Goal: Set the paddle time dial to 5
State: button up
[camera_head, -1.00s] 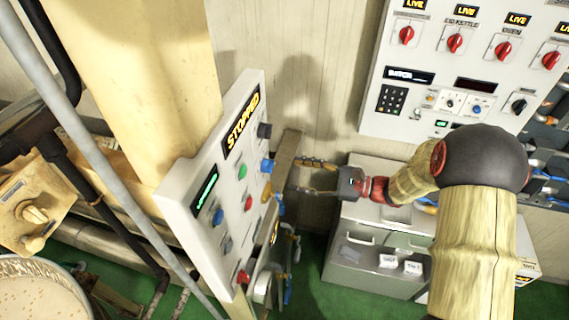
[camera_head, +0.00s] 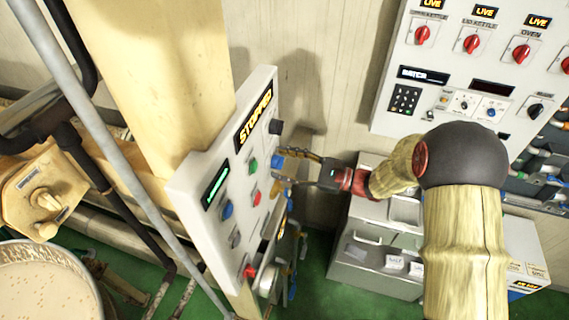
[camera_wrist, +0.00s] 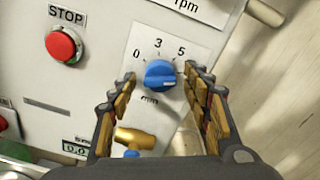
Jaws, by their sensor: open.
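The blue dial (camera_wrist: 160,75) sits on a white plate marked 0, 3 and 5, on the sloped control panel (camera_head: 200,176). It also shows in the head view (camera_head: 277,161) at the panel's right edge. A small pale mark shows on the dial's lower right; I cannot tell which number its pointer faces. My gripper (camera_wrist: 160,73) is open, with one finger left of the dial and one right of it. Contact cannot be told. In the head view my gripper (camera_head: 282,167) reaches the panel from the right.
A red STOP button (camera_wrist: 62,45) is left of the dial. A brass valve with a blue tip (camera_wrist: 135,139) lies below. The panel has a STOPPED display (camera_head: 253,118) and coloured buttons. A wall panel with red knobs (camera_head: 472,43) stands behind; a kettle (camera_head: 40,285) is lower left.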

jog(key=shift+c, duration=1.1)
jog(key=c, duration=0.9)
jog(key=shift+c, duration=0.2)
jog(key=shift+f+n+b, duration=0.1)
jog(key=shift+n+b, duration=0.2)
jog(key=shift+b, duration=0.35)
jog(key=n+b, duration=0.3)
jog(key=b, duration=0.2)
jog(key=shift+f+n, duration=0.15)
jog(key=shift+n, duration=0.25)
jog(key=n+b, duration=0.4)
jog(key=b, duration=0.2)
jog(key=shift+r+n+b, duration=0.25)
jog(key=shift+n+b, duration=0.05)
jog(key=shift+b, duration=0.05)
